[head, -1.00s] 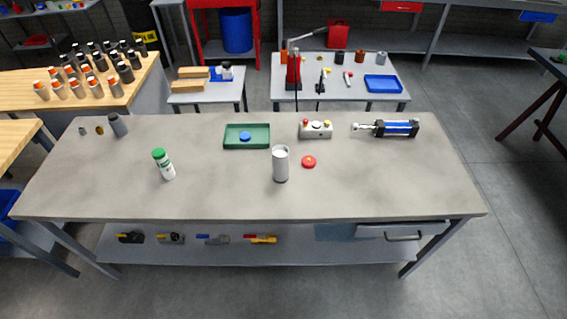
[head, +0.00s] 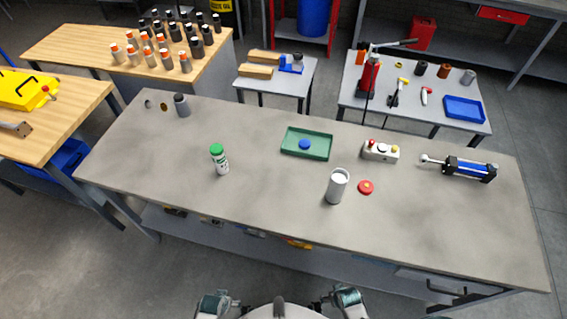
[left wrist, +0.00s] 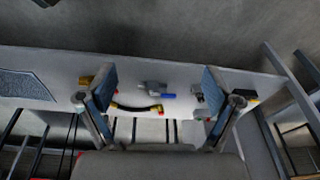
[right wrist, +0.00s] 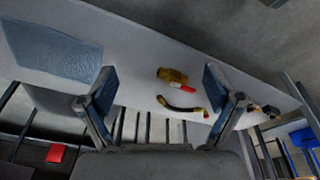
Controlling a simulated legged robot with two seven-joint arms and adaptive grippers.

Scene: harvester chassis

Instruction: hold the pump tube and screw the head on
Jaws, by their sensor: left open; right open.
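The pump tube (head: 337,187), a pale grey upright cylinder with an open-looking top, stands near the front edge of the workbench. The red round head (head: 365,187) lies on the bench just right of it, apart from the tube. My left gripper (left wrist: 158,88) is open and empty in the left wrist view, with fingers spread towards the shelf under the bench. My right gripper (right wrist: 158,88) is open and empty in the right wrist view, also facing that shelf. Parts of my arms show at the bottom of the head view, short of the bench.
Several tools lie on the lower shelf (left wrist: 200,75). The bench front is mostly clear.

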